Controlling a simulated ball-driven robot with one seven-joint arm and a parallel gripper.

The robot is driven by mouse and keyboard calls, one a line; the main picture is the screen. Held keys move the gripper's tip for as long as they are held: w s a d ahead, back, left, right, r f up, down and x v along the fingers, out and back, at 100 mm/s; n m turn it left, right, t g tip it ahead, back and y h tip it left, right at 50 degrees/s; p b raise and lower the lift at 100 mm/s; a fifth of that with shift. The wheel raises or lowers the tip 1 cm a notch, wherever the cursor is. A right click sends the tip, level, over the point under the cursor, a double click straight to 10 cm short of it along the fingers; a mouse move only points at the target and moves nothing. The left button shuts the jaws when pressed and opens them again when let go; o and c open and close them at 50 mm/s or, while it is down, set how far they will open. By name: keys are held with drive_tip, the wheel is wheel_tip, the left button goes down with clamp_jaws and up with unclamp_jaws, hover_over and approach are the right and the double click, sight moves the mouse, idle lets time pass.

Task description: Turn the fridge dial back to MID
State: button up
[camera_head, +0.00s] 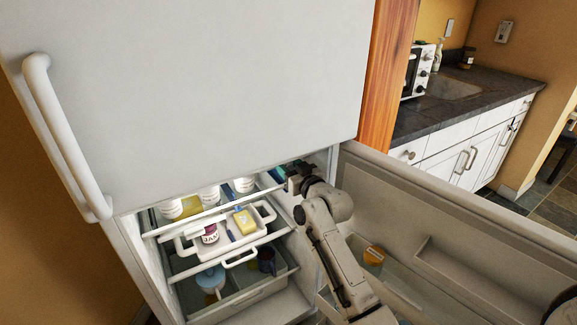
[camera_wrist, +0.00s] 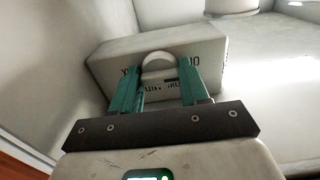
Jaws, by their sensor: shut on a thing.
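The fridge dial (camera_wrist: 157,62) is a round white knob on the face of a pale control box (camera_wrist: 206,52) inside the fridge. My gripper (camera_wrist: 160,72) has its two green fingers on either side of the dial and is shut on it. Dark lettering shows on the box around the dial, partly hidden by the fingers and too small to read surely. I cannot tell which setting the dial points to. In the head view my gripper (camera_head: 285,176) reaches into the upper right of the open fridge compartment, and the dial is hidden there.
The open fridge door (camera_head: 455,205) stands right of my arm, with an orange-lidded item (camera_head: 374,255) in its bin. Left of my gripper are shelves with white containers, a tray (camera_head: 262,228) with a jar (camera_head: 209,234), and a lower drawer (camera_head: 245,295). The upper door (camera_head: 200,85) is closed above.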

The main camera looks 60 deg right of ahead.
drive_tip(key=shift+m, duration=0.4)
drive_tip(key=m+p, duration=0.1)
drive_tip(key=m, duration=0.3)
drive_tip(key=shift+m+p, duration=0.3)
drive_tip(key=shift+p, duration=0.05)
drive_tip(key=m+p, duration=0.2)
drive_tip(key=m, duration=0.4)
drive_tip(key=shift+r+p, duration=0.1)
drive_tip(key=shift+p, duration=0.2)
drive_tip(key=m+p, duration=0.3)
drive_tip(key=m, duration=0.3)
drive_tip(key=shift+m, duration=0.3)
drive_tip(key=m+p, duration=0.2)
drive_tip(key=m, duration=0.3)
drive_tip(key=shift+m, duration=0.3)
drive_tip(key=shift+s+f+p, duration=0.1)
drive_tip(key=shift+f+p, duration=0.1)
drive_tip(key=shift+p, duration=0.1)
drive_tip(key=o, duration=1.1)
drive_tip(key=shift+c, duration=0.2)
